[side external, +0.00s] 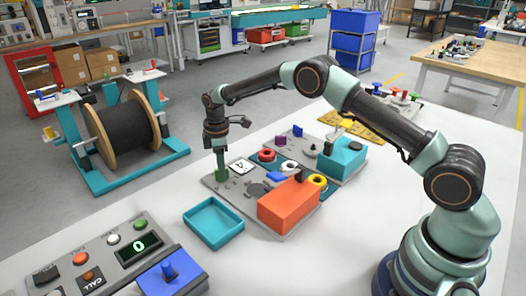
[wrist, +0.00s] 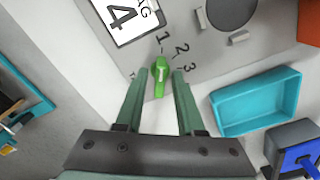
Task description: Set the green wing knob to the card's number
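The green wing knob (wrist: 160,75) sits on a grey panel, with printed numbers 1, 2 and 3 curving from above it to its right. Its rounded end faces up in the wrist view and its narrow tail points down. I cannot tell which end is the pointer. The white card (wrist: 127,20) beside it reads a large 4; it also shows in the side view (side external: 240,167). My gripper (wrist: 159,74) is open, its fingers on either side of the knob with a gap each side. Any number past 3 is hidden by the right finger.
A teal tray (wrist: 258,100) lies close to the right in the wrist view. An orange block (side external: 289,205) and several small parts share the grey board. A control box with a display reading 0 (side external: 138,246) stands at the front left.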

